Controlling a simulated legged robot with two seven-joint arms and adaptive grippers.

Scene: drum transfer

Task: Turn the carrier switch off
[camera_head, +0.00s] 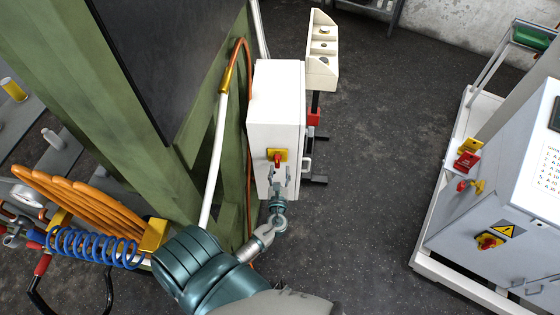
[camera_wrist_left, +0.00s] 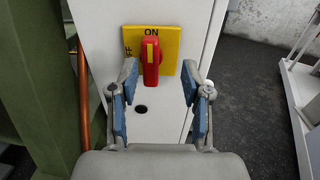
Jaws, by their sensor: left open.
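The carrier switch (camera_wrist_left: 152,62) is a red rotary handle on a yellow plate (camera_wrist_left: 170,42) marked ON at the top and OFF at the left side. Its handle stands upright, with its yellow mark toward ON. It is on the front of a white box (camera_head: 275,105), where the red handle (camera_head: 277,156) also shows in the head view. My left gripper (camera_head: 279,171) is in front of the switch. In the left wrist view the open fingers (camera_wrist_left: 160,87) stand on either side of the handle's lower part, with gaps visible. My right gripper is not in view.
A green frame (camera_head: 150,90) with a copper-coloured pipe (camera_head: 247,120) stands left of the box. A beige button panel (camera_head: 322,50) is behind it. Orange and blue coiled hoses (camera_head: 95,245) are at lower left. A grey cabinet (camera_head: 500,215) stands right, across open dark floor (camera_head: 370,170).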

